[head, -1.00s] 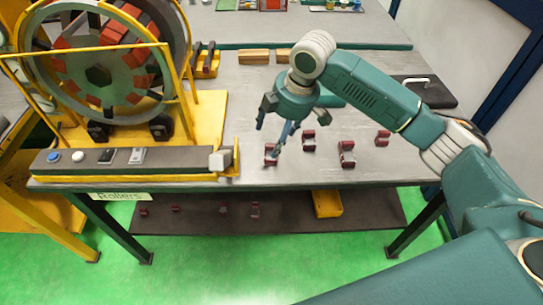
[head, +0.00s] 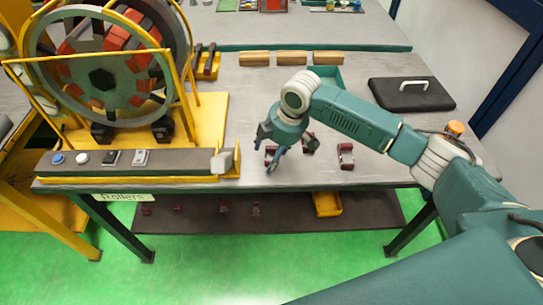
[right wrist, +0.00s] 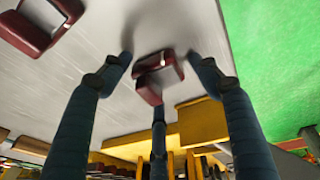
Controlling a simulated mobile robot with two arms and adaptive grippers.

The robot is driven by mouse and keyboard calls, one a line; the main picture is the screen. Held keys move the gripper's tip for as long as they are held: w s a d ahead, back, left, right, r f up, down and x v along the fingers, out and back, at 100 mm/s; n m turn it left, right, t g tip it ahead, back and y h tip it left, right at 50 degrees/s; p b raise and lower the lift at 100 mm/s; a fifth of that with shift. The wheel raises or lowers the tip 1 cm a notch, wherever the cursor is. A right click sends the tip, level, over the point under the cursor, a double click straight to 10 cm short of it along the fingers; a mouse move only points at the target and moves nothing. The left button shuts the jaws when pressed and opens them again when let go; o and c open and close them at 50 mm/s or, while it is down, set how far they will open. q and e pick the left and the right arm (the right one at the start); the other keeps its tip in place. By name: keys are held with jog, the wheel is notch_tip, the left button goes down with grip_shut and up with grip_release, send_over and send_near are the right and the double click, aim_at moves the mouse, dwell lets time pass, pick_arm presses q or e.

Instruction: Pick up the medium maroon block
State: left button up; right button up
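Several maroon blocks with grey faces stand on the grey workbench (head: 375,170). The leftmost maroon block (head: 270,156) is at my right gripper (head: 271,154) and partly covered by its fingers. Another maroon block (head: 309,144) is just right of the gripper, and a third (head: 346,156) stands farther right. Which is medium, I cannot tell for sure. In the right wrist view, my right gripper (right wrist: 158,85) is open, its fingers spread around a maroon block (right wrist: 155,76) with gaps at the sides. A larger-looking block (right wrist: 38,28) is at upper left. My left gripper is not in view.
The yellow-framed stator wheel (head: 105,75) and its control panel (head: 120,163) stand left of the gripper. Wooden blocks (head: 291,58) line the back, with a black case (head: 412,94) at right. Smaller maroon pieces (head: 255,211) lie on the lower shelf (head: 290,217).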

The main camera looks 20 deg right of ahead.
grip_shut()
jog(key=shift+r, duration=0.1)
